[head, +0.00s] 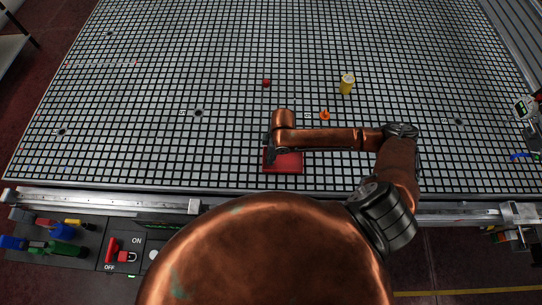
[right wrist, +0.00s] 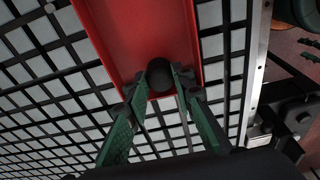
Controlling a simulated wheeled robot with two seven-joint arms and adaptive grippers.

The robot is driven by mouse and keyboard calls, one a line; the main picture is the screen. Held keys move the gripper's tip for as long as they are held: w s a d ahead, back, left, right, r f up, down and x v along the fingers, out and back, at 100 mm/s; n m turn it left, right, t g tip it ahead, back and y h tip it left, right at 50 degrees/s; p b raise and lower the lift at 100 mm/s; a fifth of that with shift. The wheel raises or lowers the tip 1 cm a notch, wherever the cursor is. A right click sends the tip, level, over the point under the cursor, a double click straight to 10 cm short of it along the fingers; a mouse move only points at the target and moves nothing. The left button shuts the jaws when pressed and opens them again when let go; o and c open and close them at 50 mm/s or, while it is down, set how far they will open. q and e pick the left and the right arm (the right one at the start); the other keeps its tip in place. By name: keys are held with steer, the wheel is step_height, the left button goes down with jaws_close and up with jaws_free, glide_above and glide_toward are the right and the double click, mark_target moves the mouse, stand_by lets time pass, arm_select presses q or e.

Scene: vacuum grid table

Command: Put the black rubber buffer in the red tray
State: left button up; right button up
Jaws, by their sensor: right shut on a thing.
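The red tray (head: 288,163) lies on the grid table near its front edge, partly hidden by my right arm in the head view. It also fills the upper middle of the right wrist view (right wrist: 135,35). My right gripper (right wrist: 160,84) has its green-lined fingers closed on the dark, round black rubber buffer (right wrist: 159,74). In the right wrist view the buffer appears against the tray's near end; whether it touches the tray floor I cannot tell. In the head view the right gripper (head: 268,150) is at the tray's left side, and the buffer is hidden. My left gripper is out of view.
A yellow cylinder (head: 347,84), a small orange piece (head: 325,114) and a small dark red piece (head: 266,83) stand on the grid beyond the tray. A metal rail (head: 120,199) runs along the table's front edge. The left of the table is mostly clear.

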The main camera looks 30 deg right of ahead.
steer(key=o, duration=1)
steer(key=shift+f, duration=0.1)
steer(key=shift+o, duration=0.2)
step_height(320, 180, up, 12)
steer(key=s+d, duration=0.1)
steer(key=shift+d, duration=0.25)
